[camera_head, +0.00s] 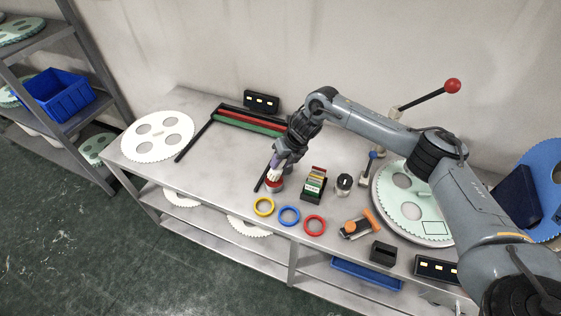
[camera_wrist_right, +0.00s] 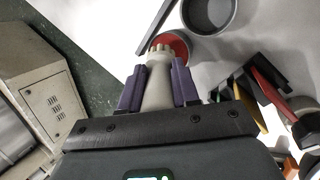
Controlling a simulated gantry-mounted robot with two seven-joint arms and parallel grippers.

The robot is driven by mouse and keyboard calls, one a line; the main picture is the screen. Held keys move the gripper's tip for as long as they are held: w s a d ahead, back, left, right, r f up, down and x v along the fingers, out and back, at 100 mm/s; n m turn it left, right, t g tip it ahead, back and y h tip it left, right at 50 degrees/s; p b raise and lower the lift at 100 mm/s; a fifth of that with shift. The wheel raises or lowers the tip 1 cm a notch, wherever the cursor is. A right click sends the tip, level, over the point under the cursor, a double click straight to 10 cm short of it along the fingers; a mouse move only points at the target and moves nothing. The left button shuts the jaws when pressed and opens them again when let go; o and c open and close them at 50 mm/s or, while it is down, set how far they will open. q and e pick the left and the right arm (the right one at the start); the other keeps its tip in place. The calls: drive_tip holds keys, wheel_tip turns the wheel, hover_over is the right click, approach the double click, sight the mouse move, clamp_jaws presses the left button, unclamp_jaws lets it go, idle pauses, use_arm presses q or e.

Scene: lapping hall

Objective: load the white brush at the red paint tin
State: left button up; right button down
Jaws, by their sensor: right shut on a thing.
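My right gripper (camera_head: 278,160) is shut on the white brush (camera_head: 273,174), with bristles pointing down. In the right wrist view the pale brush (camera_wrist_right: 157,85) sits between the purple finger pads of the gripper (camera_wrist_right: 157,88). The red paint tin (camera_head: 275,187) stands on the bench directly below the brush. In the right wrist view the bristle end overlaps the open red mouth of the tin (camera_wrist_right: 180,40). How deep the bristles reach cannot be told. My left gripper is not in view.
A rack of coloured cards (camera_head: 313,184) stands close right of the tin. Yellow (camera_head: 263,199), blue (camera_head: 289,208) and red rings lie in front. A grey round dish (camera_wrist_right: 209,28) is beside the tin in the wrist view.

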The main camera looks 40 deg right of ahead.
idle(0.3)
drive_tip(key=shift+f+b, duration=0.3)
drive_tip(key=shift+f, duration=0.3)
idle(0.4)
idle(0.4)
drive_tip(key=shift+f, duration=0.15)
idle(0.8)
drive_tip(key=shift+r+p, duration=1.35)
drive_tip(key=shift+r, duration=0.1)
drive_tip(key=shift+r+p, duration=1.85)
drive_tip(key=shift+r, duration=0.3)
